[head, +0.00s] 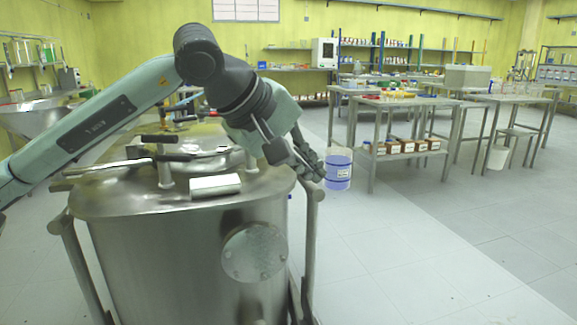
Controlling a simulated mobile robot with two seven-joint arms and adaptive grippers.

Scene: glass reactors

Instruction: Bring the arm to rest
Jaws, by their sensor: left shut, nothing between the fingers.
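My left arm comes in from the left and reaches over a steel reactor vessel (150,270). Its elbow is raised and the forearm bends down to the right. My left gripper (318,173) is shut and empty, at the vessel's upper right edge and pointing down to the right. I cannot tell whether it touches the rail beside the vessel. My right arm and gripper are not in view.
A container with blue contents (338,170) stands just beyond my left gripper. Steel tables (410,102) with bottles stand behind. The floor (430,260) at the right front is clear.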

